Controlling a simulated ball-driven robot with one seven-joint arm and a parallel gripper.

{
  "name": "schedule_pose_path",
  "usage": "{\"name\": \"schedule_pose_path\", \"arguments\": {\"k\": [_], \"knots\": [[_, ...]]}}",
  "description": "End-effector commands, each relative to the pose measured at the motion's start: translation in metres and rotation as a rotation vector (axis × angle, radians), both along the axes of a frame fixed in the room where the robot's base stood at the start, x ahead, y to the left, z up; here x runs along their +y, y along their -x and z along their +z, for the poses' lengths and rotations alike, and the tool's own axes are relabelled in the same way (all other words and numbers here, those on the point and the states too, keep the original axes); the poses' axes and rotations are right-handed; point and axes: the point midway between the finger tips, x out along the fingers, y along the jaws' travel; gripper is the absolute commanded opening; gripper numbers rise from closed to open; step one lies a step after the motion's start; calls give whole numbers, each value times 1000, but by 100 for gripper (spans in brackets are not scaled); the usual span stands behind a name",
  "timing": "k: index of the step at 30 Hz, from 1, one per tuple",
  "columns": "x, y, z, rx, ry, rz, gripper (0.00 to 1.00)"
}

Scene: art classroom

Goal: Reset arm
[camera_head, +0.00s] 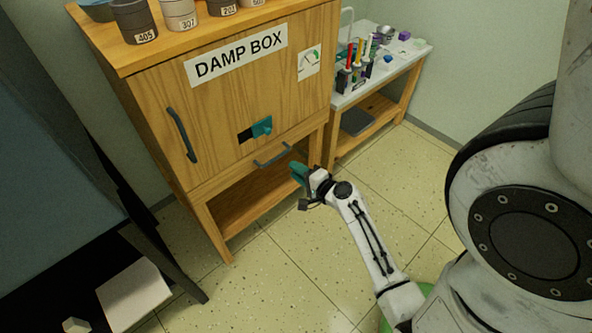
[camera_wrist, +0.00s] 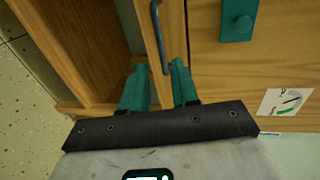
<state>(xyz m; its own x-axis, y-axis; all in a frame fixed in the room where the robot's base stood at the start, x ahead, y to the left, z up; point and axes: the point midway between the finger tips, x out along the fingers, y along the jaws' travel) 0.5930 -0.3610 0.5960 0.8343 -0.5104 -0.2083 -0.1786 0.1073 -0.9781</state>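My gripper (camera_head: 299,173) is at the end of my white arm, low in front of the right part of the damp box cabinet (camera_head: 250,92). In the wrist view its two teal fingers (camera_wrist: 159,72) are spread apart, with nothing held between them. The dark lower bar handle (camera_wrist: 156,32) lies just beyond the fingertips and lines up with the gap between them. In the head view this handle (camera_head: 272,155) is left of my gripper. Contact cannot be told. The teal latch (camera_head: 262,127) is above, on the cabinet front.
Labelled jars (camera_head: 180,14) stand on the cabinet top. A side table (camera_head: 412,62) with tools and bottles stands to the right. A dark table with a pale stool (camera_head: 133,293) is at left. The tiled floor (camera_head: 290,275) before the cabinet is open.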

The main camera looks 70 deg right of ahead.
Motion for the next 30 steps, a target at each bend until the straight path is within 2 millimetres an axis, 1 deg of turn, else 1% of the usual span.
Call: {"name": "schedule_pose_path", "arguments": {"k": [13, 14, 16, 17, 20, 21, 23, 24, 26, 27, 29, 30], "knots": [[1, -1, 0, 2, 1, 4, 29], [5, -4, 0, 13, 7, 23, 29], [21, -16, 0, 55, 34, 100, 29], [32, -23, 0, 83, 52, 150, 29], [84, -47, -2, 219, 139, 386, 29], [111, -54, -4, 290, 187, 505, 29], [153, -59, -8, 411, 270, 695, 29], [179, -57, -11, 497, 328, 819, 29], [212, -49, -14, 622, 414, 990, 29], [230, -40, -14, 703, 469, 1093, 29], [249, -25, -14, 816, 543, 1220, 29], [258, -15, -12, 886, 587, 1292, 29]]}}
